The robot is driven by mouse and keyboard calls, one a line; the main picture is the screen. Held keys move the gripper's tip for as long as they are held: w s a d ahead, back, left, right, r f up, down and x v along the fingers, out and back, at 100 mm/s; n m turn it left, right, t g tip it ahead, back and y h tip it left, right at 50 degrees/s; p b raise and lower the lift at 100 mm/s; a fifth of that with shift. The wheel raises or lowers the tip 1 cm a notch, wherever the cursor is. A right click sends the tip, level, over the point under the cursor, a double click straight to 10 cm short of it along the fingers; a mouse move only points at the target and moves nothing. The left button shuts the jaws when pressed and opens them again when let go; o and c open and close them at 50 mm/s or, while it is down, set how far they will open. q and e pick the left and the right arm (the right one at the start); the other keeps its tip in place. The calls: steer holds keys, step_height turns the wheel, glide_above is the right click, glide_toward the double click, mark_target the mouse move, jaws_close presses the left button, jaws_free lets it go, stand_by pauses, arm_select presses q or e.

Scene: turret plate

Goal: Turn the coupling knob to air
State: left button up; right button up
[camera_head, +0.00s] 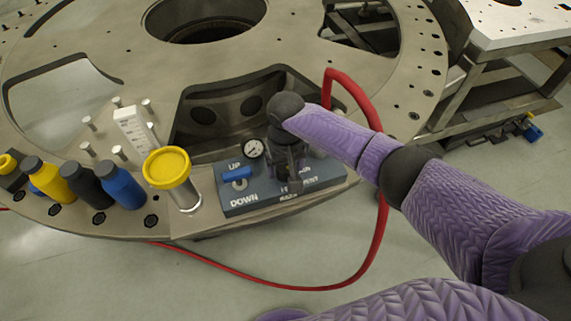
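A blue-grey control panel (262,198) sits at the front edge of the round metal plate. On its left part is a blue lever (237,174) between the words UP and DOWN. A round pressure gauge (253,149) stands behind it. My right gripper (290,170) is dark and points down over the middle of the panel. It covers that part of the panel and some of the lettering. I cannot make out the coupling knob or whether the fingers touch anything. Whether the fingers are open or shut is also unclear. My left gripper is not in view.
A yellow-capped cylinder (168,168) stands left of the panel, beside blue (121,186), black (88,186) and yellow (52,182) bottles. A white block (132,130) and metal pegs are behind. A red hose (374,110) loops around the panel's right side and front.

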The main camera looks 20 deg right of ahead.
steer(key=c, duration=1)
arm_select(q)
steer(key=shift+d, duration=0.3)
